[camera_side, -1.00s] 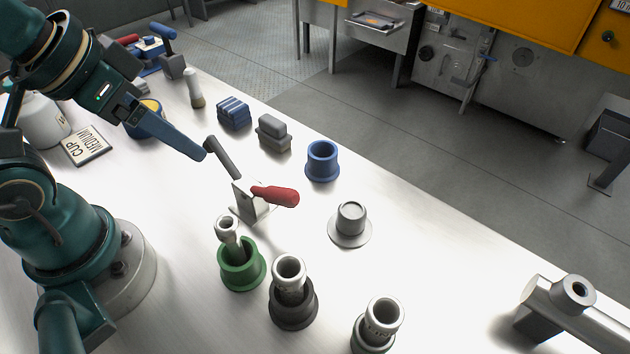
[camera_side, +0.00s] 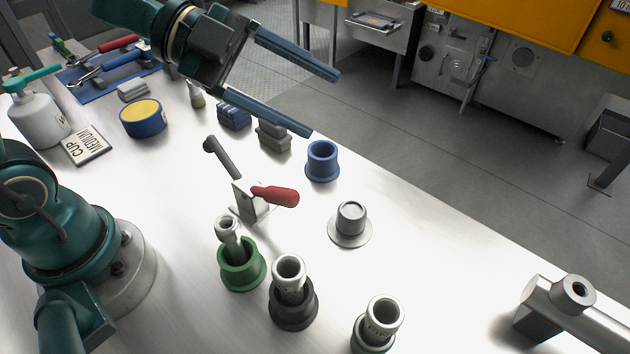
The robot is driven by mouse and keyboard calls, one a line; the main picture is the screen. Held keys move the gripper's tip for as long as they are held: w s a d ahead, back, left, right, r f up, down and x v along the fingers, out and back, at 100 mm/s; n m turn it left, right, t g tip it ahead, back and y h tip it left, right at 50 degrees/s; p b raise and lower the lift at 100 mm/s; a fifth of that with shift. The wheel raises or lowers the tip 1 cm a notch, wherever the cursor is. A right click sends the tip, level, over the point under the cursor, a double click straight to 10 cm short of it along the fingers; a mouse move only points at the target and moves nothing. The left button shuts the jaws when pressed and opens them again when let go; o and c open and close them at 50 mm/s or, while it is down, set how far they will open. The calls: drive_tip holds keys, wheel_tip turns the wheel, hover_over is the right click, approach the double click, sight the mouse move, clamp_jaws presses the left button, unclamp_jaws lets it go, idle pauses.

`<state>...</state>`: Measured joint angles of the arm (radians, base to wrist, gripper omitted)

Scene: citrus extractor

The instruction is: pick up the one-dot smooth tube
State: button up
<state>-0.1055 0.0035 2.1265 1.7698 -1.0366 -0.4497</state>
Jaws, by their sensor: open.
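Three grey tubes stand in holders at the front of the table. One tube (camera_side: 228,233) stands in a green holder (camera_side: 240,274), a second tube (camera_side: 290,276) in a dark grey holder (camera_side: 293,311), and a third tube (camera_side: 383,317) in a dark holder (camera_side: 371,346) at the bottom edge. I cannot make out dots, so I cannot tell which is the one-dot smooth tube. My gripper (camera_side: 325,104) is open and empty, with its two long blue fingers apart. It is raised above the back of the table, far behind and above the tubes.
A toggle clamp with a red handle (camera_side: 275,195) stands behind the tubes. A blue ring (camera_side: 322,162) and a grey flanged cap (camera_side: 350,222) are at the right. Blue and grey blocks (camera_side: 273,136) sit under my gripper. A metal cylinder fixture (camera_side: 570,308) is at far right.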

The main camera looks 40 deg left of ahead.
sight(223, 217)
drive_tip(key=s+a+f+m+g, duration=0.1)
drive_tip(key=s+f+g, duration=0.2)
drive_tip(key=s+a+f+g, duration=0.2)
drive_tip(key=s+f+g, duration=0.1)
drive_tip(key=s+g, duration=0.1)
drive_tip(key=s+a+f+m+g, duration=0.1)
drive_tip(key=s+f+g, duration=0.2)
drive_tip(key=shift+s+a+f+m+g, duration=0.1)
drive_tip(key=shift+s+a+m+g, duration=0.15)
drive_tip(key=shift+a+m+g, duration=0.05)
drive_tip(key=shift+f, duration=0.3)
drive_tip(key=shift+s+d+f, duration=0.25)
drive_tip(key=shift+d+f, duration=0.05)
drive_tip(key=shift+x, duration=2.15)
drive_tip(key=shift+a, duration=0.1)
clamp_jaws()
